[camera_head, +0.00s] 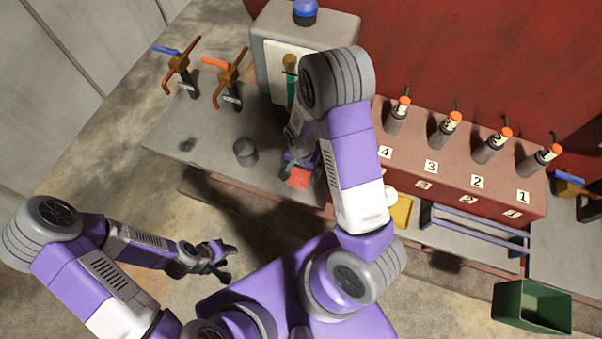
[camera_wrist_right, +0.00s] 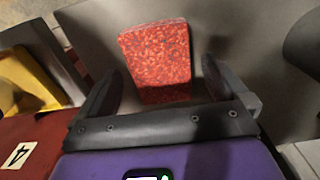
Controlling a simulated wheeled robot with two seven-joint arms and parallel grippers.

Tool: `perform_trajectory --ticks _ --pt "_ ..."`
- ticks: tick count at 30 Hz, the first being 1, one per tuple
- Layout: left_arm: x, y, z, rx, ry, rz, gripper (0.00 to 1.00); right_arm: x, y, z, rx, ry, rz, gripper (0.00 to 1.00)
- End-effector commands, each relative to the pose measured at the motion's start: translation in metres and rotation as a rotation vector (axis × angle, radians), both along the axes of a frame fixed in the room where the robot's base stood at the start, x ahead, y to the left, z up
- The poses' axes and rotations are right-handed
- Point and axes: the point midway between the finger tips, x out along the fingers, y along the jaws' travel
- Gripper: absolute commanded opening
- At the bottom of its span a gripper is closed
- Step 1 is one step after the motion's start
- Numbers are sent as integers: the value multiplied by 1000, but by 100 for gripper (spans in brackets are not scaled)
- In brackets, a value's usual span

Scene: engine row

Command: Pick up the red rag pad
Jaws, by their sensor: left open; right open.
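The red rag pad (camera_head: 299,178) lies on the grey bench top, left of the red engine block. In the right wrist view the speckled red pad (camera_wrist_right: 157,61) lies ahead of and between the two fingers of my right gripper (camera_wrist_right: 157,88). These fingers are apart, and no contact with the pad is clear. In the head view my right forearm hides part of the bench around the pad. My left gripper (camera_head: 223,262) is open and empty, over the floor at the lower left.
A yellow pad (camera_head: 401,211) lies right of my right arm. The red engine block (camera_head: 450,178) carries several numbered orange-topped plugs. A dark cylinder (camera_head: 245,151) stands left of the pad. A green bin (camera_head: 532,306) is at the lower right. A grey cabinet (camera_head: 335,22) stands behind.

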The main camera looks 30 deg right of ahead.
Motion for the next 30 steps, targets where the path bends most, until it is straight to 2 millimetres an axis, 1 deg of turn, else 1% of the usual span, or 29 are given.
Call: perform_trajectory --ticks 1,3,9,20,26,28,30 --pt "0 0 -1 0 0 0 43 0 0 -5 0 0 0 100" --pt "0 0 -1 0 0 0 43 0 0 -7 1 -1 1 100" --pt "0 0 -1 0 0 0 43 0 0 -7 1 -2 1 100" --pt "0 0 -1 0 0 0 43 0 0 -7 1 -2 1 45" --pt "0 0 -1 0 0 0 43 0 0 -6 0 -2 1 44" --pt "0 0 0 0 0 0 43 1 0 -3 1 -3 1 44" --pt "0 0 1 0 0 0 43 1 0 4 0 -5 0 44"
